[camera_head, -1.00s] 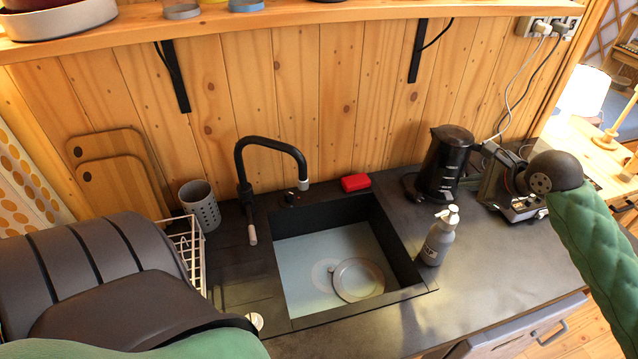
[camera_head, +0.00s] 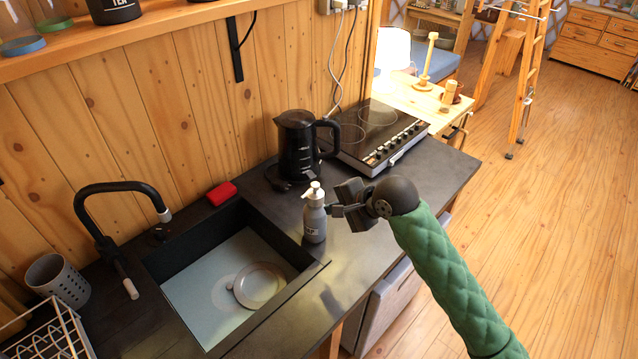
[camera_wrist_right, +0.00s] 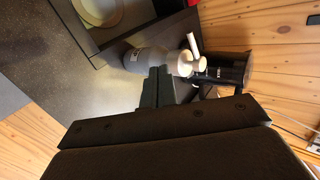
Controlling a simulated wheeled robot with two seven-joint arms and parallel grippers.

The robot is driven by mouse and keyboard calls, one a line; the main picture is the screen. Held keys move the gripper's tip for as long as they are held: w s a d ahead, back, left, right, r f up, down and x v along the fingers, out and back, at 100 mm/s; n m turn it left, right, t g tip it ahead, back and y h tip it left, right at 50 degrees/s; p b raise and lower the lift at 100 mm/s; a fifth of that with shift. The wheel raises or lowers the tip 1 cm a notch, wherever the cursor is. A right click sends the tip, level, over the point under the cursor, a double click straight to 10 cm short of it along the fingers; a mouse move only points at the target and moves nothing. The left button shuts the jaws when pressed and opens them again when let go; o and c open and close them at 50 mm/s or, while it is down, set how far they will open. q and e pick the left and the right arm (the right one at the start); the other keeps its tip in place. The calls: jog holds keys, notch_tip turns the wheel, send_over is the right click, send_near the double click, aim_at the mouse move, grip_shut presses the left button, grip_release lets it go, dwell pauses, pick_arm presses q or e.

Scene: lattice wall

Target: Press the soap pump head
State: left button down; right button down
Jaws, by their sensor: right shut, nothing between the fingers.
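The soap dispenser (camera_head: 314,222) is a grey bottle with a white pump head (camera_head: 313,190). It stands upright on the dark counter just right of the sink. My right gripper (camera_head: 338,211) is shut and empty, close at the right side of the bottle, with its fingertips below the pump head's level. In the right wrist view the shut fingers (camera_wrist_right: 156,88) overlap the grey bottle (camera_wrist_right: 145,62), and the white pump head (camera_wrist_right: 188,60) shows just beyond their tips. I cannot tell whether the fingers touch the bottle. My left gripper is not in view.
The sink (camera_head: 205,297) with a plate (camera_head: 259,285) lies left of the bottle. A black kettle (camera_head: 297,145) stands behind it, with a hob (camera_head: 385,132) to the right. A black faucet (camera_head: 100,225) and a red sponge-like block (camera_head: 221,194) are by the sink.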

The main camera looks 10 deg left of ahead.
jog(key=s+d+f+n+h, duration=0.2)
jog(key=s+d+f, duration=0.35)
jog(key=f, duration=0.25)
jog(key=s+d+f+n+h, duration=0.1)
jog(key=s+d+f+n, duration=0.25)
jog(key=d+f, duration=0.35)
jog(key=s+d+f+n+h+b, duration=0.1)
jog(key=s+d+f+b, duration=0.2)
jog(key=f, duration=1.2)
jog(key=s+d+f+h+b, duration=0.2)
jog(key=d+f, duration=0.2)
jog(key=f, duration=1.2)
jog(key=s+d+f+n+g+b, duration=0.1)
jog(key=s+d+f, duration=0.1)
jog(key=s+f, duration=0.5)
jog(key=s+d+f+n+g+h+b, duration=0.1)
jog(key=s+d+f+b, duration=0.1)
jog(key=s+f, duration=0.5)
jog(key=s+d+f+n+h+b, duration=0.1)
jog(key=s+d+f, duration=0.3)
jog(key=f, duration=1.3)
jog(key=s, duration=0.3)
jog(key=shift+d+g+b, duration=0.15)
jog(key=shift+g+b, duration=0.25)
jog(key=shift+n, duration=0.25)
